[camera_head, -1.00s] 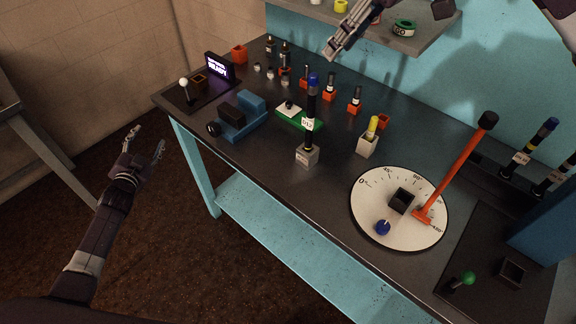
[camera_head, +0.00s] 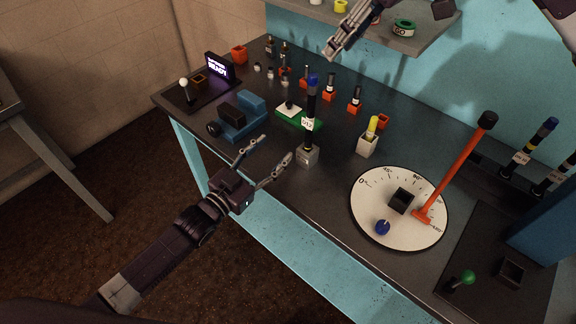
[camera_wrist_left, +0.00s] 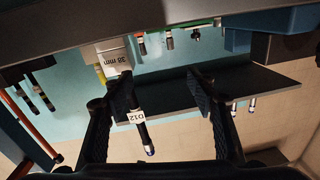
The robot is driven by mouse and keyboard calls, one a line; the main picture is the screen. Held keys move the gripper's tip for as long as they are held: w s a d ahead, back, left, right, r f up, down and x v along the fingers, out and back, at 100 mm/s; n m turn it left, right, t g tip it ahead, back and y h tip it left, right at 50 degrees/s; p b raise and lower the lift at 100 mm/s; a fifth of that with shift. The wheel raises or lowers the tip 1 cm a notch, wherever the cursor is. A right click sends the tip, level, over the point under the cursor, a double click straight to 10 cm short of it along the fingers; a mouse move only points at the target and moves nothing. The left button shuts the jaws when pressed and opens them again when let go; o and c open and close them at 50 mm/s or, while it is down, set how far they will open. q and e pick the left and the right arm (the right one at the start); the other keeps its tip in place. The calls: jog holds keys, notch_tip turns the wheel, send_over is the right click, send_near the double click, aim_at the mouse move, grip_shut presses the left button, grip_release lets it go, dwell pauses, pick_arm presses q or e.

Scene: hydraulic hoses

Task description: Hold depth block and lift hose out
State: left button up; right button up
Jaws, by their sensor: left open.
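The depth block (camera_head: 307,156) is a small light grey block near the bench's front edge. In the left wrist view its face (camera_wrist_left: 117,62) reads 38 mm. A black hose (camera_head: 311,112) with a blue top end and a white tag stands upright in it. The hose also shows in the left wrist view (camera_wrist_left: 141,122), its tag reading D12. My left gripper (camera_head: 277,146) is open and empty, its fingertips just left of the block at about its height. My right gripper (camera_head: 341,42) is at the top, in front of the shelf; its finger opening is unclear.
A white angle dial (camera_head: 370,205) with an orange lever (camera_head: 455,170) lies to the right. A blue vise-like fixture (camera_head: 238,118) and a green-based item (camera_head: 297,114) stand behind left. A pale holder with a yellow piece (camera_head: 368,144) stands right of the block.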

aim_at(302, 154)
pick_arm(q)
jog(key=shift+n+g+h, duration=0.3)
jog(key=shift+g+h, duration=0.1)
jog(key=shift+h, duration=0.1)
jog(key=s+d, duration=0.2)
jog(key=d, duration=0.1)
jog(key=s+d, duration=0.1)
jog(key=shift+s+d+f, duration=0.15)
jog(key=shift+d+f, duration=0.2)
jog(key=shift+f, duration=0.05)
jog(key=shift+d, duration=0.25)
jog(key=x, duration=0.7)
jog(key=shift+w, duration=0.25)
